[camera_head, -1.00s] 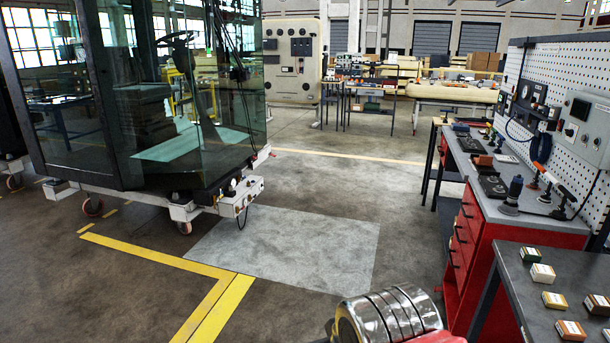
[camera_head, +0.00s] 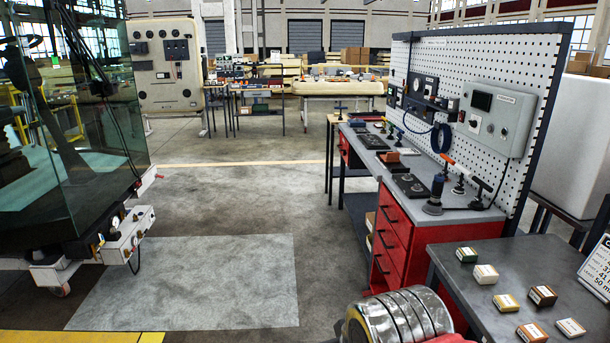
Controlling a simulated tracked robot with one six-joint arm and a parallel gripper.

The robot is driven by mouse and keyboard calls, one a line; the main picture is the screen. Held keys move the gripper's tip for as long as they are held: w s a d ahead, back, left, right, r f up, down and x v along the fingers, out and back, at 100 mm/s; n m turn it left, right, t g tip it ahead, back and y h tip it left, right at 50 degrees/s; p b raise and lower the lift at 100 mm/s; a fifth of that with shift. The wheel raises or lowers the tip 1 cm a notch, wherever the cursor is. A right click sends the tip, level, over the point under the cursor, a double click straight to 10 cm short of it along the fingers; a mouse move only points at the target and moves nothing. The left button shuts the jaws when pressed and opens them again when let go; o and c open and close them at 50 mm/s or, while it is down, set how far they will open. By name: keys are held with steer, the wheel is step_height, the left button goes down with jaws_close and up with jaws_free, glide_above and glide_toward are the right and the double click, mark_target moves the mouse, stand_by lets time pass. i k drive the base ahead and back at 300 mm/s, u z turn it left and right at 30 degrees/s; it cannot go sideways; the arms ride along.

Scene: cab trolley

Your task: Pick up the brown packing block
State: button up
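A brown block (camera_head: 543,296) with a pale label on top sits on the dark grey table at the lower right. Several similar small blocks lie around it: a green one (camera_head: 467,256), a white one (camera_head: 485,274), a yellow one (camera_head: 507,304), an orange-brown one (camera_head: 531,332) and another pale one (camera_head: 571,328). I cannot tell for sure which of the two brownish blocks is the packing block. My gripper is not in view; only a ridged metal part of my arm shows at the bottom, left of the table.
The dark grey table (camera_head: 461,285) stands beside a red-drawer workbench (camera_head: 398,236) with tools and a pegboard (camera_head: 530,70). A sign stands at the table's right edge. A glass cab on a trolley (camera_head: 120,245) is at left. The floor between is clear.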

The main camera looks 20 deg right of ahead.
mark_target(543, 295)
steer(key=z, duration=0.4)
steer(key=i, duration=0.6)
steer(key=z, duration=0.65)
steer(key=i, duration=0.5)
steer(key=z, duration=0.25)
